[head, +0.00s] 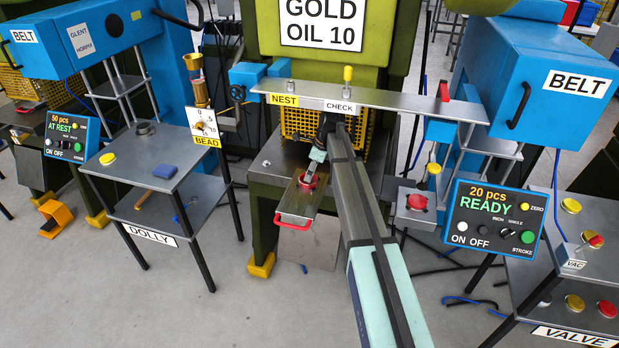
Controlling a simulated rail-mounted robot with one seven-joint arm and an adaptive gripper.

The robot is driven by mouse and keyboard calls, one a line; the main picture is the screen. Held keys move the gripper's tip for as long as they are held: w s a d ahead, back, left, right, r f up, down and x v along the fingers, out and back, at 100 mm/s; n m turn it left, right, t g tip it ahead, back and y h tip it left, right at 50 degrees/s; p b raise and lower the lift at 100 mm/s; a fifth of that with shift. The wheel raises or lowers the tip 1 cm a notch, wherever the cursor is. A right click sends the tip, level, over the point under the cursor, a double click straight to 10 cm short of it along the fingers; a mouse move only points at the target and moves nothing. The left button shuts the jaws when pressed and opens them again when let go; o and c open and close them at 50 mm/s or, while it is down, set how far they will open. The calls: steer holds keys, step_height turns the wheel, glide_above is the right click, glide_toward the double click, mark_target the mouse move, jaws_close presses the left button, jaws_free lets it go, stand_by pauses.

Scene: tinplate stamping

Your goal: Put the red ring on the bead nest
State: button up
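A small red ring-like piece (307,187) shows on the grey slide tray (290,212) below the GOLD OIL 10 press. My gripper (309,178) points down at this red piece, with its fingertips at or just above it. I cannot tell whether the fingers are closed on it, as the tips are small and partly hidden. A yellow BEAD label (207,141) is under a white dial (203,122) and a brass cylinder (200,93) at left. I cannot make out the bead nest itself.
The bar crosses above my gripper. A READY panel (492,219) and a red button (417,201) stand at right.

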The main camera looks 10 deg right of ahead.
steer(key=shift+v, duration=0.95)
steer(key=s+d+b, duration=0.2)
steer(key=s+d, duration=0.3)
steer(key=d, duration=0.5)
steer(key=shift+s+d+b, duration=0.2)
steer(key=shift+d+b, duration=0.15)
steer(key=shift+b, duration=0.05)
steer(key=shift+f, duration=0.1)
